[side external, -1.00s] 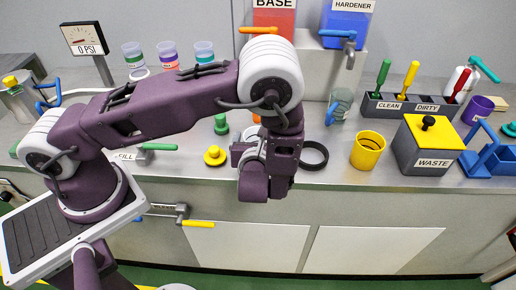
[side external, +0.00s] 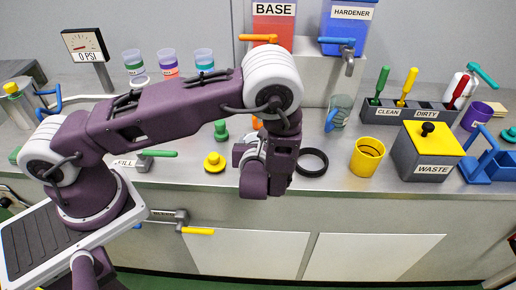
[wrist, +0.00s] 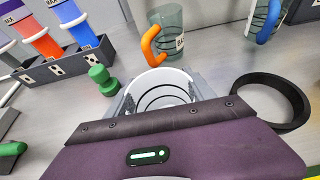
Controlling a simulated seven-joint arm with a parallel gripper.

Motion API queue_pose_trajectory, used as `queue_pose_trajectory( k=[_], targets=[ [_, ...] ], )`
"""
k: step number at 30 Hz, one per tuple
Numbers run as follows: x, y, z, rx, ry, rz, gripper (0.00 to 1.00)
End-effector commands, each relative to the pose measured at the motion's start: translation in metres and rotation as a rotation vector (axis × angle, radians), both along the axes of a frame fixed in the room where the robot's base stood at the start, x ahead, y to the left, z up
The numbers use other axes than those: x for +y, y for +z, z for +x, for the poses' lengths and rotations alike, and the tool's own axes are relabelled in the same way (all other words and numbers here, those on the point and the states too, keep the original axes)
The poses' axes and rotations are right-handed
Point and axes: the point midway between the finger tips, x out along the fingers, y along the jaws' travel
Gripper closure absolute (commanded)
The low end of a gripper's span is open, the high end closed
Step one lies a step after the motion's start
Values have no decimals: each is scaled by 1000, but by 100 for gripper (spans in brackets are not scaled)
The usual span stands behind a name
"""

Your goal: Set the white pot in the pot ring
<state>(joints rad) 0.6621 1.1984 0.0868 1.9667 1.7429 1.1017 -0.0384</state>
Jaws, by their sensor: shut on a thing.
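The white pot (wrist: 163,77) shows in the wrist view as a round white rim with dark curved lines inside. My gripper (wrist: 160,98) is shut on it, with grey fingers at its sides. The purple gripper body hides the near part of the pot. In the side external view my gripper (side external: 252,158) hangs above the bench near its front edge, and the arm mostly hides the pot. A black ring (side external: 313,150), which looks like the pot ring, lies just right of my gripper. It also shows in the wrist view (wrist: 299,98), to the right of the pot, empty.
A yellow cup (side external: 367,158) and the grey waste box (side external: 424,166) stand right of the ring. A clear cup with a blue handle (side external: 341,108) stands behind it. A green knob (side external: 221,131) and a yellow knob (side external: 214,163) stand left of my gripper.

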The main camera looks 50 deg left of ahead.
Motion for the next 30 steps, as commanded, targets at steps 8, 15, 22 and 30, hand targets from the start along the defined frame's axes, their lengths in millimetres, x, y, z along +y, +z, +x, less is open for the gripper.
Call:
queue_pose_trajectory(
  k=[8,15,22,30],
  targets=[
    [-1,53,0,-7,1,-4,77],
    [-2,96,5,-4,-23,-2,77],
    [-41,103,64,-18,-326,-2,77],
    [-111,102,114,-5,-731,-2,77]
  ],
)
